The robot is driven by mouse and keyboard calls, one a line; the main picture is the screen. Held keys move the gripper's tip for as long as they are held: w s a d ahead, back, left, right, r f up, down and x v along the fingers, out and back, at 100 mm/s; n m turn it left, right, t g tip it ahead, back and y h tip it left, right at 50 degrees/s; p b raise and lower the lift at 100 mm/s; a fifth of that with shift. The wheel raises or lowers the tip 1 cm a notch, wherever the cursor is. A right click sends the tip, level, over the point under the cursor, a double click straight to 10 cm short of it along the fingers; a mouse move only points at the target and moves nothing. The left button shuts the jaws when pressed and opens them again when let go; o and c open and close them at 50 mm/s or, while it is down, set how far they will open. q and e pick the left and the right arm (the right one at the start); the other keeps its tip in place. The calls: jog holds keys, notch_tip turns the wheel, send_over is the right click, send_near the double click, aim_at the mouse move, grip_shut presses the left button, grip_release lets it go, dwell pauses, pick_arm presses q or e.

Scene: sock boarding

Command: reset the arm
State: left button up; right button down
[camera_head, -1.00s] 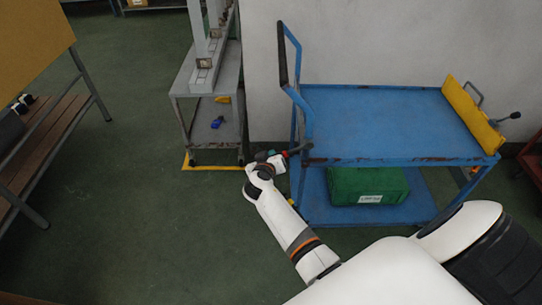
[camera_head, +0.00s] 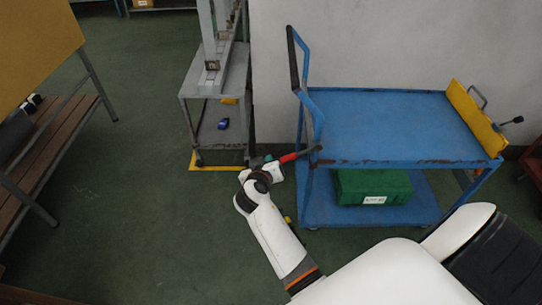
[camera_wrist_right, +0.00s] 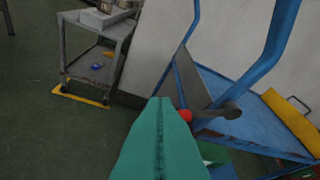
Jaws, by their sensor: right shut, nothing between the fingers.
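My right arm reaches up from the bottom right of the head view. Its gripper (camera_head: 259,161) is small there, beside the near left corner of the blue cart (camera_head: 385,120). In the right wrist view the gripper's teal fingers (camera_wrist_right: 160,105) lie together with a thin seam between them. They are shut and hold nothing. A red and dark rod-like part (camera_head: 290,157) shows just right of the gripper; its red piece (camera_wrist_right: 205,115) is beside the fingers in the wrist view. I cannot tell whether they touch. My left gripper is out of view.
The cart has an upright handle (camera_head: 293,65), a yellow plate (camera_head: 474,118) and a green crate (camera_head: 372,186) on its lower shelf. A grey stand (camera_head: 232,75) is left of it, a wooden bench (camera_head: 60,133) at far left. Green floor (camera_head: 130,200) between is clear.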

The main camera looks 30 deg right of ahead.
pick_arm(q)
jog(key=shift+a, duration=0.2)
pick_arm(e)
jog(key=shift+s+r, duration=0.1)
jog(key=shift+s, duration=0.05)
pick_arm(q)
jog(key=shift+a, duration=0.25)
pick_arm(e)
jog(key=shift+a, duration=0.1)
